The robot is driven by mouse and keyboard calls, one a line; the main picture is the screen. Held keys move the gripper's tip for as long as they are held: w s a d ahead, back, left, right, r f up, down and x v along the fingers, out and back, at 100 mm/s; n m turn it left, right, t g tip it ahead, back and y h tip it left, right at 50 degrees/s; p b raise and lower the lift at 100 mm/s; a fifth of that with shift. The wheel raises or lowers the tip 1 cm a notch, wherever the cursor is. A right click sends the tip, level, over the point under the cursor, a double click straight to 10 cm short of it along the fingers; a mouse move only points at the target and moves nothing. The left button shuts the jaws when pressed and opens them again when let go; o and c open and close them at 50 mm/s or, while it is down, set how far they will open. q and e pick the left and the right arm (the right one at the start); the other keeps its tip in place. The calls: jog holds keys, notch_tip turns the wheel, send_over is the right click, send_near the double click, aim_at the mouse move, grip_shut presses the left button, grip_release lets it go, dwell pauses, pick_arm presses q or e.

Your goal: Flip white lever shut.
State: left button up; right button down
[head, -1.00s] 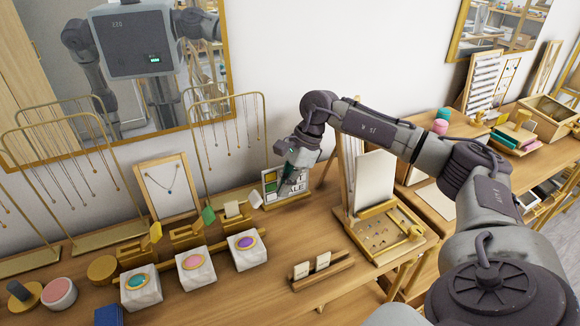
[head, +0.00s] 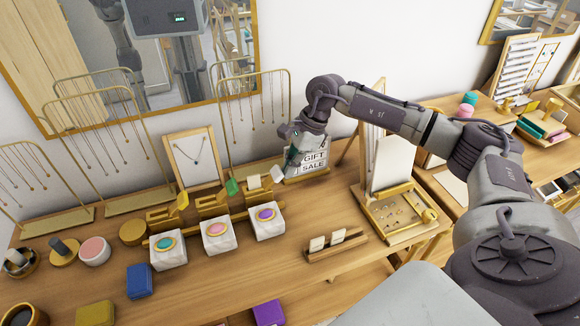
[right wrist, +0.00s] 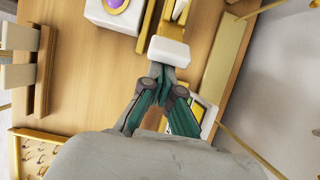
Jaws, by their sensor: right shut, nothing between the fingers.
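The white lever's block-shaped end (head: 278,172) sticks out to the right of the rightmost brass holder (head: 254,196) in the row on the wooden table. In the right wrist view the white lever (right wrist: 168,51) lies just beyond my fingertips, with brass parts behind it. My right gripper (head: 291,161) is shut and empty, pointing down at the lever's right side. In the right wrist view its teal fingertips (right wrist: 164,76) are together, very near the white block; I cannot tell whether they touch it. My left gripper is out of view.
Green (head: 232,187) and yellow (head: 183,200) levers stand to the left. White blocks with oval stones, including a purple one (head: 266,214), sit in front. A gift sale sign (head: 312,158) stands close behind my gripper. A card holder (head: 336,244) is at the right front.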

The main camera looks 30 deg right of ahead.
aim_at(277, 172)
jog(key=shift+a+r+h, duration=0.15)
jog(key=shift+r+h, duration=0.1)
jog(key=shift+h, duration=0.05)
jog(key=shift+a, duration=0.1)
jog(key=shift+w+a+r+h+b, duration=0.2)
jog(key=shift+a+r+b, duration=0.25)
jog(key=shift+a+b, duration=0.2)
jog(key=shift+w+a+r+h+b, duration=0.1)
jog(key=shift+w+a+r+b, duration=0.05)
jog(key=shift+a+r+b, duration=0.35)
jog(key=shift+a+r, duration=0.1)
jog(key=shift+a, duration=0.1)
jog(key=shift+r+p, duration=0.45)
jog(key=shift+r, duration=0.4)
